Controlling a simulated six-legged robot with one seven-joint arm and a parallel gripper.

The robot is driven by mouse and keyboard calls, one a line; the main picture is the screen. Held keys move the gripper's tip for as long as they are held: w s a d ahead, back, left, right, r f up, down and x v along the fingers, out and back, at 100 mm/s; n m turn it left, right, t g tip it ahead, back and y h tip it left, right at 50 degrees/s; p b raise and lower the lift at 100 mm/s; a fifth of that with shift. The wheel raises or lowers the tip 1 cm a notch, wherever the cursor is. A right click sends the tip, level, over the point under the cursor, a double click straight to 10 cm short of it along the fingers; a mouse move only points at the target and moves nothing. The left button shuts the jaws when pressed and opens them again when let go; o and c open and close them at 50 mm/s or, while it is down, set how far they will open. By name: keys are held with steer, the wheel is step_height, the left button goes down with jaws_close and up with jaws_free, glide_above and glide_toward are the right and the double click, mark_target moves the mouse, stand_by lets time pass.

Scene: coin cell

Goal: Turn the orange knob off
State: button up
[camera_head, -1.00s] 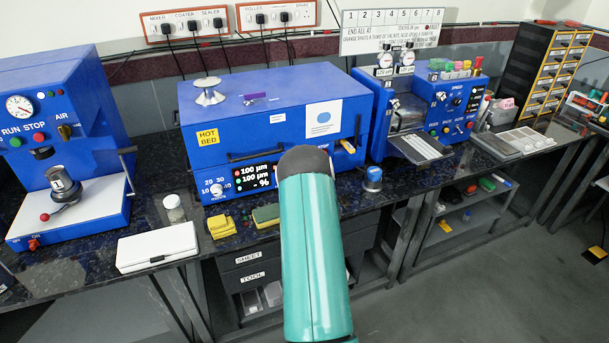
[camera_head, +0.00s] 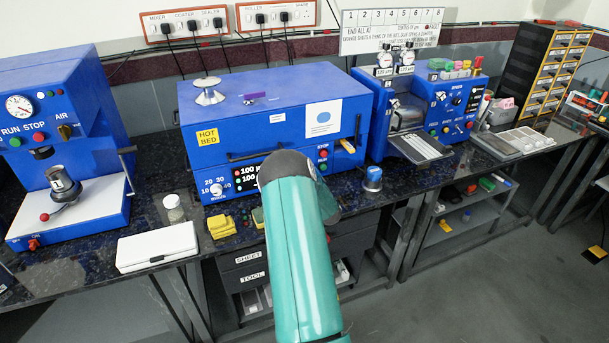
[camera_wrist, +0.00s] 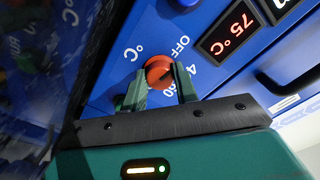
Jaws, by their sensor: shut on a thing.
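The orange knob (camera_wrist: 158,72) sits on the blue front panel in the wrist view, between the two dark green fingers of my gripper (camera_wrist: 159,78). My gripper is shut on it. The marks "OFF", "40" and "60" are printed around the knob. The knob's pointer cannot be made out. A red display (camera_wrist: 228,38) beside it reads 75 °C. In the head view, my arm covers the knob and my gripper. The blue machine labelled "HOT BED" (camera_head: 262,108) stands in the middle of the bench.
A blue-topped stamp-like object (camera_head: 373,179) stands on the bench right of my arm. A yellow block (camera_head: 221,227) and a white case (camera_head: 158,246) lie to the left. A blue press (camera_head: 62,120) stands at the far left. The floor at right is mostly clear.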

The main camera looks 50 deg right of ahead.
steer(key=shift+s, duration=0.1)
steer(key=o, duration=1)
steer(key=shift+c, duration=0.2)
steer(key=v, duration=1.3)
steer(key=shift+s+a, duration=0.15)
steer(key=shift+s, duration=0.15)
